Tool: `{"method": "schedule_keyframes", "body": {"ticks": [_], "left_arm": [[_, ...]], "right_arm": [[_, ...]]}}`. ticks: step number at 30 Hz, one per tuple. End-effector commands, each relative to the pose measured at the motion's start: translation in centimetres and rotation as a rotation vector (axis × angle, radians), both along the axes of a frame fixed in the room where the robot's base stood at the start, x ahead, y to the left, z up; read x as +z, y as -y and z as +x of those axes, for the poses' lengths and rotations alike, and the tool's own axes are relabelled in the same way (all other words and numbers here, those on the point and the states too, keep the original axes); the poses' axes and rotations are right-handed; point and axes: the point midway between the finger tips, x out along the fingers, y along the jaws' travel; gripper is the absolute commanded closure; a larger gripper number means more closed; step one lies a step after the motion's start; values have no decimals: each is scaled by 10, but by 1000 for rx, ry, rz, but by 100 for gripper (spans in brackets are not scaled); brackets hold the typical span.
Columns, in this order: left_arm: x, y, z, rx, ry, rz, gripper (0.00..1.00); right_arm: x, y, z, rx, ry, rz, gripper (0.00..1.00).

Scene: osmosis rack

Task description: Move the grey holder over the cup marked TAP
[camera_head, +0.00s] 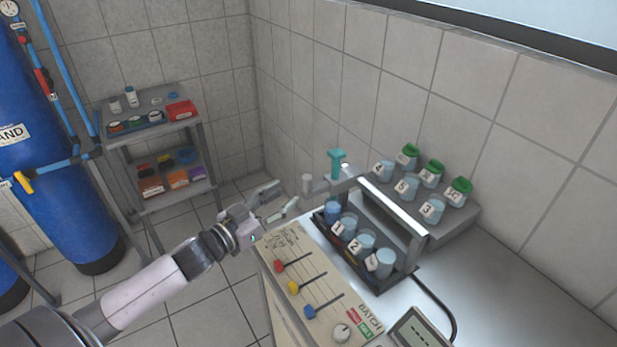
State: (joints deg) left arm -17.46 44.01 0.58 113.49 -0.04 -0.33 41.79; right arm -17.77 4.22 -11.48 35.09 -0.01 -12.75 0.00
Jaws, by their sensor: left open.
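My left gripper (286,195) is open and empty, its fingers pointing right toward a small upright grey cylinder (307,183), with a small gap between. This cylinder joins a light grey arm beside a teal-topped post (337,165); it looks like the grey holder. Below it, a dark rack holds a blue cup (332,211) and clear cups with pale blue liquid, two of them marked 1 (347,226) and 2 (365,244). The label on the nearest cup (385,262) is too small to read, so I cannot tell whether it is TAP. My right gripper is not in view.
A metal bar frame (398,215) stands behind the rack. Several numbered cups, some green-lidded (432,170), stand on a step (462,222). A slider panel (310,285) lies in front. A grey shelf cart (150,130) and blue tanks (55,190) stand left.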

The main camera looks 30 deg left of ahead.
Motion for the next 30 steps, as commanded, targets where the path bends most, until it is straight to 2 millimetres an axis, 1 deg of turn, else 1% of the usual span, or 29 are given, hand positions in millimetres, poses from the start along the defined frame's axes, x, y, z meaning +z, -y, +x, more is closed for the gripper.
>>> {"method": "schedule_keyframes", "body": {"ticks": [1,3,5,9,15,21,29,30], "left_arm": [[4,3,10,-1,5,0,59],[4,6,22,0,4,-2,59],[4,9,32,0,4,0,59],[3,15,55,1,3,-1,59],[2,22,79,1,2,-1,59],[1,24,89,0,1,0,59],[0,25,89,0,0,0,59],[0,25,89,0,0,0,62]], "right_arm": [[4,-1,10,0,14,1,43],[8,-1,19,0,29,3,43],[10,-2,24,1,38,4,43],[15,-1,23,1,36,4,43],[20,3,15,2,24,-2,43],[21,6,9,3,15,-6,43],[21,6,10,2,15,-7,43],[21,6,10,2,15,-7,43]]}}
